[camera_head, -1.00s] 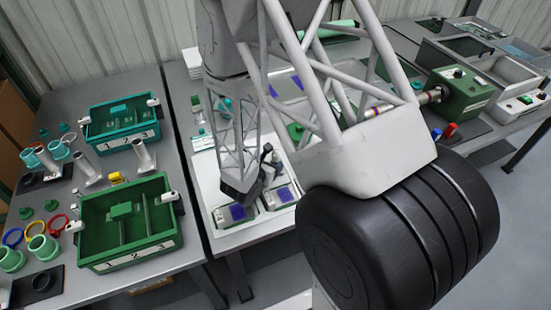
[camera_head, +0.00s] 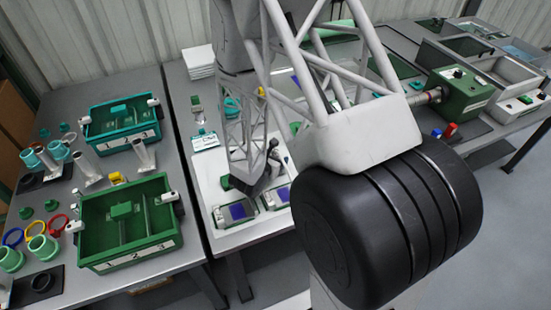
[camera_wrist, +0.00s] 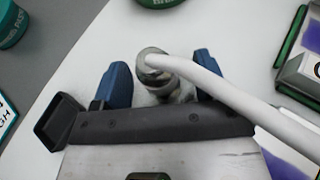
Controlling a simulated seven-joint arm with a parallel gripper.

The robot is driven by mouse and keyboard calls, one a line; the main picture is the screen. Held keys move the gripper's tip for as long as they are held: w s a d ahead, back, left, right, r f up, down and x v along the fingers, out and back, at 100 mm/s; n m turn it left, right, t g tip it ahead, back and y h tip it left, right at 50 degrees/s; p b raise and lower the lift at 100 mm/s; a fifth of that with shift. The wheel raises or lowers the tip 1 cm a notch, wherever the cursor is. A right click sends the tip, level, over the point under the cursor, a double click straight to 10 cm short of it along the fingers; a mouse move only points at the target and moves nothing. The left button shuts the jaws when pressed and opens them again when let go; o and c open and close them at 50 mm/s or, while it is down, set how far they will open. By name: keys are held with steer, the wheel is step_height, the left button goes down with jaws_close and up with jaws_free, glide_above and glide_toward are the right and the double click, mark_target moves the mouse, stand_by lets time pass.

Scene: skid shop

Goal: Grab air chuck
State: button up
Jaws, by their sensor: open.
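In the wrist view, a metal fitting with a pale hose, likely the air chuck (camera_wrist: 152,72), lies between the two blue fingertips of my gripper (camera_wrist: 160,84). The fingers are open, one on each side, with a visible gap at each. The hose (camera_wrist: 225,95) runs from the fitting towards the lower right, across the right finger in the picture. In the head view, my arm covers much of the white work surface and the air chuck cannot be made out there.
A device with a screen (camera_head: 238,212) stands on the white work surface near my gripper. A green bin (camera_head: 130,228) and a teal bin (camera_head: 122,124) stand on the left table.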

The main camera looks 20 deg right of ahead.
mark_target(275, 152)
steer(key=c, duration=1.1)
steer(key=shift+o, duration=0.2)
steer(key=shift+r, duration=0.2)
steer(key=shift+r, duration=1.55)
steer(key=s+a, duration=0.1)
steer(key=s, duration=0.4)
steer(key=s+r, duration=0.1)
steer(key=s, duration=0.4)
steer(key=s+a, duration=0.1)
steer(key=s, duration=0.4)
steer(key=shift+s+a+r, duration=0.25)
steer(key=shift+s+a, duration=0.05)
steer(key=shift+s, duration=0.1)
